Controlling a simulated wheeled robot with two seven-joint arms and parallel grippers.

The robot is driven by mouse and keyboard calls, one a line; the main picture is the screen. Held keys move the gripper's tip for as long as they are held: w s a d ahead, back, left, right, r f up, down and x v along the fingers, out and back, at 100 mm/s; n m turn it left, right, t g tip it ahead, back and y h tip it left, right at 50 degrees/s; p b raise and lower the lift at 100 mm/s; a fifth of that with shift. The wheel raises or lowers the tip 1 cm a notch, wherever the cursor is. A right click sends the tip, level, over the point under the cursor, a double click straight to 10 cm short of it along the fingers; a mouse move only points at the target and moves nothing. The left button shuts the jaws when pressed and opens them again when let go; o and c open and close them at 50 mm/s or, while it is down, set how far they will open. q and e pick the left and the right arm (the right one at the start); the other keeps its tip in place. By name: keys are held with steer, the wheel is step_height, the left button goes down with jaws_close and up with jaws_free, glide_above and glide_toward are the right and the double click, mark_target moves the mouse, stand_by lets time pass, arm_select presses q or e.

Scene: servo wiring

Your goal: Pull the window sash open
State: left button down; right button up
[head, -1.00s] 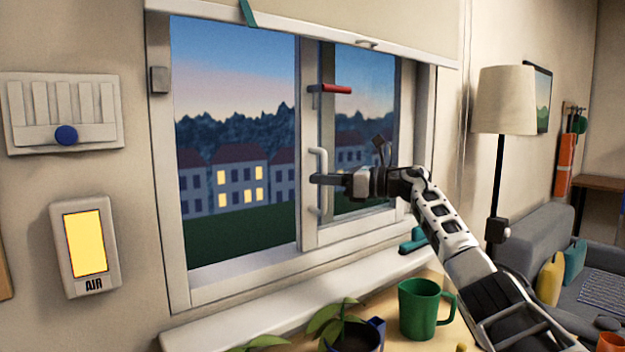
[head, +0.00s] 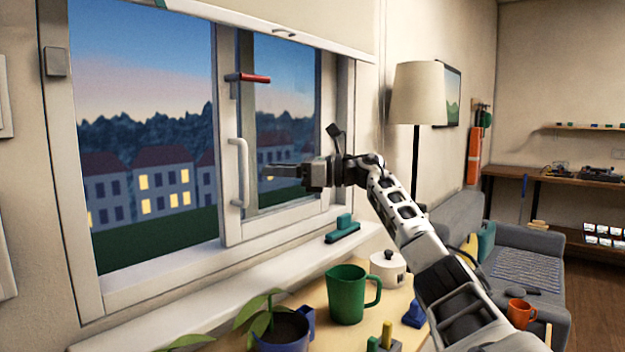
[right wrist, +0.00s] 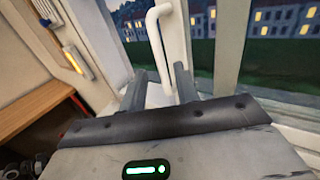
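The window sash (head: 230,120) is the white-framed right-hand part of the window, with a white vertical bar handle (head: 240,175) on its left stile. A red lever (head: 254,79) sits higher on the same stile, pointing right. My right gripper (head: 268,171) is just right of the handle, apart from it in the head view. In the right wrist view its two fingers (right wrist: 161,88) are spread with nothing held, and the handle (right wrist: 156,40) stands ahead, between them in the picture. I cannot tell whether the sash has slid. My left gripper is not in view.
On the sill lies a teal item (head: 343,229). A floor lamp (head: 418,95) and grey sofa (head: 530,265) stand to the right.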

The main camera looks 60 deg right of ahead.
steer(key=b+v, duration=0.2)
steer(key=v, duration=0.6)
steer(key=shift+s+d+b, duration=0.15)
steer(key=shift+s+b, duration=0.15)
steer(key=shift+b, duration=0.05)
